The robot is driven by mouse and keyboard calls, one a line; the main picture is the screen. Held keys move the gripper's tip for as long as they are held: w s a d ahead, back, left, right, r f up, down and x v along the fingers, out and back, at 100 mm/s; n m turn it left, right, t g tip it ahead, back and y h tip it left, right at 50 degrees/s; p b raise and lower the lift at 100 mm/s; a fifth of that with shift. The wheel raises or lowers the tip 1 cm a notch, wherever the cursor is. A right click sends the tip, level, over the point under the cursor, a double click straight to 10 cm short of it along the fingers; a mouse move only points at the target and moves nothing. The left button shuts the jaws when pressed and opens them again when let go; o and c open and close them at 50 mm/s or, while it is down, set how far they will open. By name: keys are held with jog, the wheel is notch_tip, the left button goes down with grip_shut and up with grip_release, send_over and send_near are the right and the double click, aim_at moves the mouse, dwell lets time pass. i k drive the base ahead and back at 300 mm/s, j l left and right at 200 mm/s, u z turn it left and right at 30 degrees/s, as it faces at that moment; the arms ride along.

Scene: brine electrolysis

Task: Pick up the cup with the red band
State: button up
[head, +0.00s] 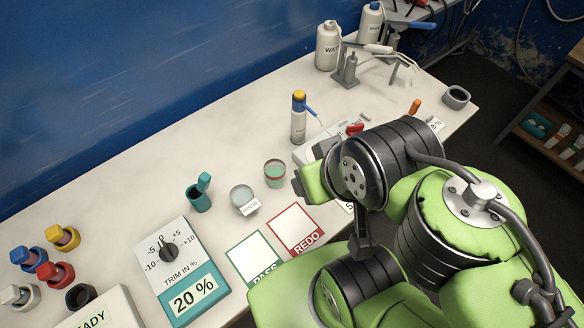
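A small clear cup (275,173) with a reddish rim line and green contents stands upright on the white bench, left of my arm. It looks like the cup with the red band, though the band is small here. A second clear cup (242,198) with greyish contents and a white tag at its foot stands to its lower left. My green and black arm covers the right middle of the head view. The fingers of my gripper do not show.
Green PASS card (253,257) and red REDO card (296,230) lie in front of the cups. A teal holder (199,197), trim dial panel (174,264) and coloured plugs (63,237) stand left. A yellow-capped bottle (299,117) stands behind. The bench's back left is clear.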

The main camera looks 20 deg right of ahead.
aim_at(275, 170)
jog(key=l+u, duration=0.25)
jog(key=u, duration=0.2)
jog(key=l+u, duration=0.25)
jog(key=u, duration=0.2)
jog(key=k+l+u, duration=0.1)
jog(key=u, duration=0.35)
jog(key=k+l+u, duration=0.15)
jog(key=l+u, duration=0.15)
jog(key=u, duration=0.15)
jog(key=k+l+u, duration=0.1)
jog(key=u, duration=0.35)
